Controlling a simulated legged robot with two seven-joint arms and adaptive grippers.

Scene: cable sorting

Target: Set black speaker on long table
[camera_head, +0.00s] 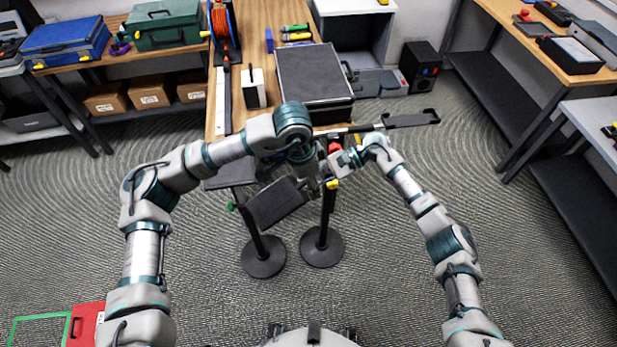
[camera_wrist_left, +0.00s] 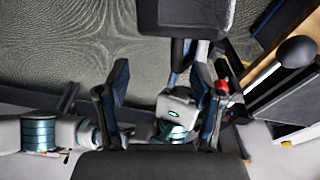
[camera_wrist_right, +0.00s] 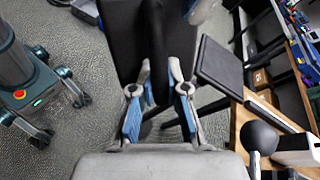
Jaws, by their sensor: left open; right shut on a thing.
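In the head view, a tilted dark boxy shape (camera_head: 275,203) shows beside both wrists, below the table's near end. My left gripper (camera_wrist_left: 158,95) is open, with the other arm's wrist visible between its fingers. Both sets of fingertips are largely hidden in the head view.
A large black case (camera_head: 313,75) covers much of the table, with a white box (camera_head: 254,87) to its left. Two round-based stands (camera_head: 263,256) (camera_head: 321,246) stand before me. Side tables are at left and right (camera_head: 570,60). Open carpet lies on both sides.

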